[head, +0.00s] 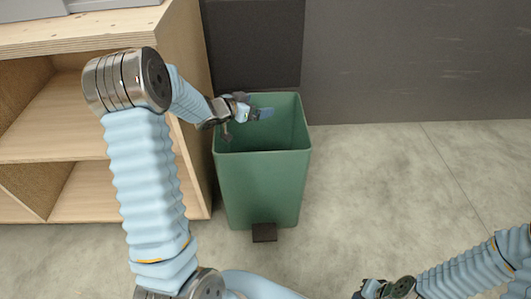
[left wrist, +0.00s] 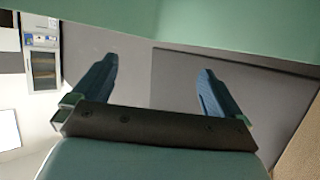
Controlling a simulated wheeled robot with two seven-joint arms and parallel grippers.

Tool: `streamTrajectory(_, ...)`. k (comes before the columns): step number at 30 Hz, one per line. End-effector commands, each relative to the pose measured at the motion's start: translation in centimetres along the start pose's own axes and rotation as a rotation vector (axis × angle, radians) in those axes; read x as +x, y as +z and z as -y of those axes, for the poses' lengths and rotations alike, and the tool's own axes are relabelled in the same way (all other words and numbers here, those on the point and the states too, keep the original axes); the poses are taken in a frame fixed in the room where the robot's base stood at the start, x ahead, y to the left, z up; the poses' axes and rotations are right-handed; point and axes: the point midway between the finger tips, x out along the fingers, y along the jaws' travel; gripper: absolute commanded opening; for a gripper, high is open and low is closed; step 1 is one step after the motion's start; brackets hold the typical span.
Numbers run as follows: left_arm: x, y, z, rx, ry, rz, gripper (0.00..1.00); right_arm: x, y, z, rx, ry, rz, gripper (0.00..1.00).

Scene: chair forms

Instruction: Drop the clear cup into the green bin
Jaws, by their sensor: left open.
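The green bin (head: 262,185) stands on the floor, with its open top facing up. My left gripper (head: 247,120) is over the bin's mouth, inside the rim as seen from the head. In the left wrist view its two blue fingers (left wrist: 158,70) are spread apart with nothing between them. Green bin wall (left wrist: 240,25) fills the top of that view. The clear cup shows in neither view, and the bin's floor is hidden. My right gripper (head: 372,289) is at the bottom edge of the head view, small and partly cut off.
A wooden shelf unit (head: 185,55) stands close to the bin's left side. A dark grey wall (head: 410,65) is behind the bin. A dark pedal (head: 264,232) juts from the bin's front. The concrete floor (head: 400,190) to the right is clear.

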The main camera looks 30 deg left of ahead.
Motion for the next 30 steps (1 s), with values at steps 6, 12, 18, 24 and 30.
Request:
streamTrajectory(6, -0.3, -0.8, 0.0, 0.001, 0.0, -0.002, 1.0, -0.3, 0.0, 0.2, -0.001, -0.001, 0.001, 0.0)
streamTrajectory(12, -2.4, -4.1, -0.8, 0.001, 0.0, -0.004, 1.0, -1.0, 0.2, 0.7, -0.004, -0.005, 0.006, 0.0)
streamTrajectory(18, -6.5, -7.3, -3.5, 0.002, 0.0, -0.005, 1.0, -1.9, 0.4, 1.4, -0.008, -0.009, 0.011, 0.0)
streamTrajectory(24, -10.3, -7.9, -7.1, 0.001, 0.001, -0.003, 1.0, -1.9, 0.4, 1.4, -0.01, -0.01, 0.012, 0.0)
streamTrajectory(30, -12.9, -8.3, -9.4, 0.0, 0.0, -0.002, 1.0, -2.2, 0.5, 1.6, -0.011, -0.012, 0.013, 0.0)
